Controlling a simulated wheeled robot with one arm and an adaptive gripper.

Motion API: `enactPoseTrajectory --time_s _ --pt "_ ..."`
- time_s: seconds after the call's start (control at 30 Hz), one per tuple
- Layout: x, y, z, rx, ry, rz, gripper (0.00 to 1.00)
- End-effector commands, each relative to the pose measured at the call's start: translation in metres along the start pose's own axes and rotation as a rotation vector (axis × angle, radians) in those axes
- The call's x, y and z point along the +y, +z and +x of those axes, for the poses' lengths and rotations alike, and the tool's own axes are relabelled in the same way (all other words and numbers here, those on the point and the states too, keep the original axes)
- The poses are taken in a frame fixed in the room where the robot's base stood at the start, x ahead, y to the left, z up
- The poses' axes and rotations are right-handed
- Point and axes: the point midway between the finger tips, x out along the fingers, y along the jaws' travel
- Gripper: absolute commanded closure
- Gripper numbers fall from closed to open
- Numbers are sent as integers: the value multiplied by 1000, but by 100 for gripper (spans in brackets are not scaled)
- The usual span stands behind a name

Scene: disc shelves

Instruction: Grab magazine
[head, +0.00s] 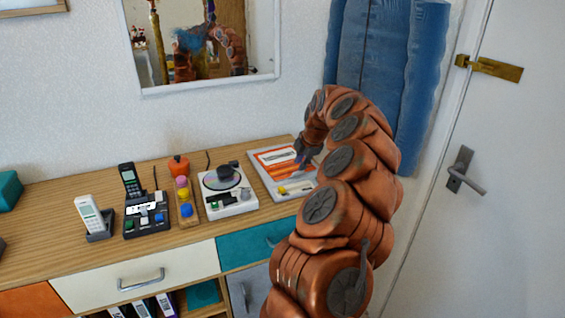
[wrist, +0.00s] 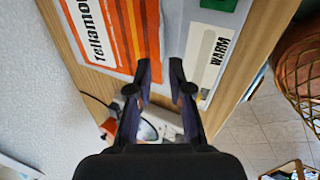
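The magazine (head: 271,160), with an orange and white striped cover, lies flat at the right end of the wooden sideboard top. In the wrist view its orange striped part (wrist: 112,42) carries the letters "Tellamo", with a pale area and a "WARM" label (wrist: 208,60) beside it. I cannot tell whether these are one cover or stacked pieces. My gripper (wrist: 161,66) is open, with a gap between its two dark fingers and nothing held. Its fingertips appear over the pale part near the magazine's edge; contact is unclear. In the head view my arm hides the magazine's right side.
A white turntable (head: 240,203) stands just left of the magazine. A tray of coloured balls (head: 186,210), a black phone base (head: 146,221) and a white handset (head: 90,216) are further left. A wall mirror (head: 146,88), blue hanging cloth (head: 372,70) and door (head: 510,110) surround the sideboard.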

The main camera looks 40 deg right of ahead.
Motion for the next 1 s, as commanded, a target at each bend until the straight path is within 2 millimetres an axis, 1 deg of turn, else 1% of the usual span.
enactPoseTrajectory --time_s 0.17,0.4,0.5,0.77,0.97,1.0 --pt "0 0 11 1 -3 -1 80" --pt "-4 -4 40 0 -3 -1 80" --pt "-4 -4 47 -1 0 -2 80" --pt "-4 -3 50 -2 3 -1 80" --pt "-4 -3 50 -2 3 -1 100" --pt "-4 -3 50 -3 3 -1 100"
